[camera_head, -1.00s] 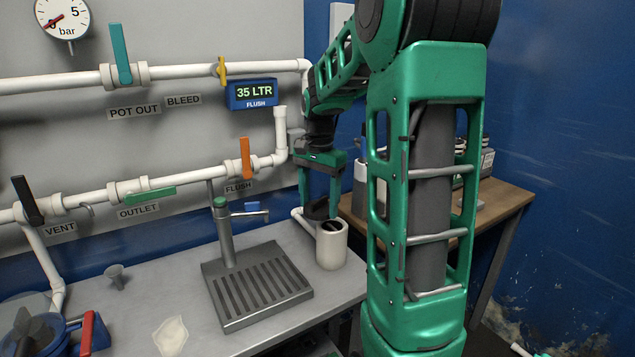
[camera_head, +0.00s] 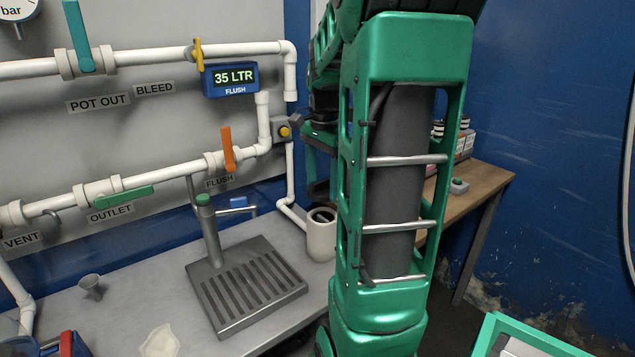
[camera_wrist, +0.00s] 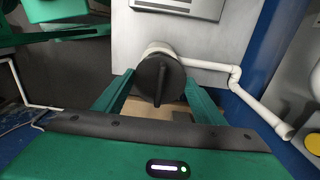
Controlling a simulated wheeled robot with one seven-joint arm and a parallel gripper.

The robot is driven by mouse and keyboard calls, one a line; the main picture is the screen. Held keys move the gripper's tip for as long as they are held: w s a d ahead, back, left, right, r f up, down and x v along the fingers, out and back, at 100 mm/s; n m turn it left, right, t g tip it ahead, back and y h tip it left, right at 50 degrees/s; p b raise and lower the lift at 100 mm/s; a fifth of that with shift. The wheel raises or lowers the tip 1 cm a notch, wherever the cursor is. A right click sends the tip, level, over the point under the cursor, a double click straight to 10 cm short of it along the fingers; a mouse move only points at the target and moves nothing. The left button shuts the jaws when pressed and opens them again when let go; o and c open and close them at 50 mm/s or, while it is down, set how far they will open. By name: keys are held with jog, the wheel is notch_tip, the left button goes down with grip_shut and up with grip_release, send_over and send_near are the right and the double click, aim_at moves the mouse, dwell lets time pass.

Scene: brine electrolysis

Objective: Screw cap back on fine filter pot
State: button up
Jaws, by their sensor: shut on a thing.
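The black cap (camera_wrist: 158,80), a round disc with a raised ridge across it, is between the green fingers of my gripper (camera_wrist: 160,92) in the wrist view. My gripper is shut on it. The white filter pot (camera_head: 320,240) stands at the bench's right edge in the head view, its top showing a dark opening. In the wrist view, the pot's white rim (camera_wrist: 156,47) shows just behind the cap, which hides most of it. The gap between cap and pot cannot be judged. In the head view my arm hides the fingertips and cap.
A white pipe (camera_head: 290,185) runs down the wall to the pot. A grey box with a yellow button (camera_head: 285,131) is beside it. A slotted steel drain tray (camera_head: 247,285) with a tap lies left of the pot. A wooden table (camera_head: 480,185) stands behind my arm.

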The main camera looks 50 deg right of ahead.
jog(key=shift+f, duration=2.35)
jog(key=shift+f, duration=0.85)
dwell(1.0)
jog(key=m, duration=0.4)
jog(key=shift+m, duration=0.9)
jog(key=shift+m, duration=1.2)
jog(key=m, duration=0.3)
jog(key=shift+w+d, duration=0.1)
